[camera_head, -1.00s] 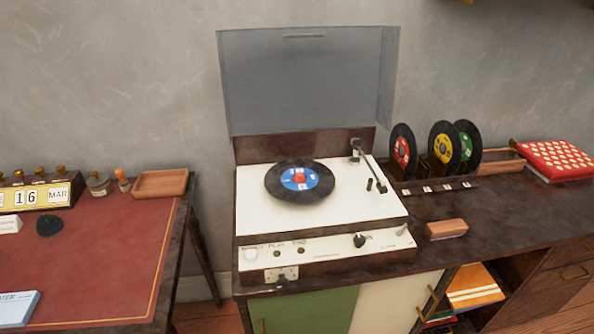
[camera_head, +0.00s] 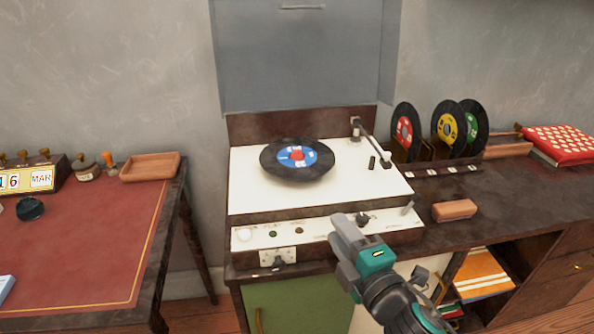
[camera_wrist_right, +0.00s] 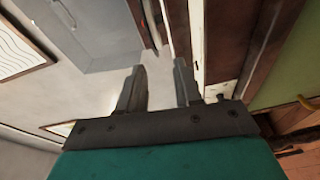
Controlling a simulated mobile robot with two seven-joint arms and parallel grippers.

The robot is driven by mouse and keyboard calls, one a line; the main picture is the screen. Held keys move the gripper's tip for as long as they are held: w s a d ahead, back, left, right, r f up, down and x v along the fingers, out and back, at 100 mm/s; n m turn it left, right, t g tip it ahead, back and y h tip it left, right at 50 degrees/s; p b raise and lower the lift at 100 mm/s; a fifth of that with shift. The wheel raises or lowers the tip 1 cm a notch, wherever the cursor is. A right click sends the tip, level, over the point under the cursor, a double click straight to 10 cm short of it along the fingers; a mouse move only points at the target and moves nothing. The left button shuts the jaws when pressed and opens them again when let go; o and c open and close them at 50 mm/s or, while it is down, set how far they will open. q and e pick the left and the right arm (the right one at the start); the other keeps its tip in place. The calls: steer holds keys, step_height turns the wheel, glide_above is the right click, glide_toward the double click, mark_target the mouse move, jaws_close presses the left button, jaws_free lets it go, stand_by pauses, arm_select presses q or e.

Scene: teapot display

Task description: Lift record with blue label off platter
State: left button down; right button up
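The record with the blue label (camera_head: 297,160) lies flat on the platter of the white record player (camera_head: 250,198). The platter itself is hidden under the record. The tonearm (camera_head: 372,145) is at the right of the deck, clear of the record. My right gripper (camera_head: 345,235) is in front of the player's control panel, below and to the right of the record, and holds nothing. In the right wrist view its two fingers (camera_wrist_right: 160,88) are apart with empty space between them. My left gripper is not in view.
The player's lid (camera_head: 300,60) stands open behind it. Records with red (camera_head: 405,132), yellow (camera_head: 447,130) and green (camera_head: 472,128) labels stand upright in a rack to the right. A wooden block (camera_head: 455,210) lies on the cabinet top. A red-topped desk (camera_head: 90,235) is at the left.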

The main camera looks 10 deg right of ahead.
steer(key=n, duration=0.1)
glide_toward(308, 179)
steer(key=shift+w+a+f, duration=0.2)
steer(key=shift+w+f, duration=0.05)
steer(key=shift+w, duration=0.25)
steer(key=shift+w+a+f, duration=0.2)
steer(key=shift+w+f, duration=0.1)
steer(key=shift+w, duration=0.2)
steer(key=shift+d+r+x, duration=0.1)
steer(key=shift+r+x, duration=0.1)
steer(key=shift+x, duration=1.35)
steer(key=shift+d+r+x, duration=0.1)
steer(key=shift+r+x, duration=0.1)
steer(key=shift+x, duration=1.4)
jaws_close()
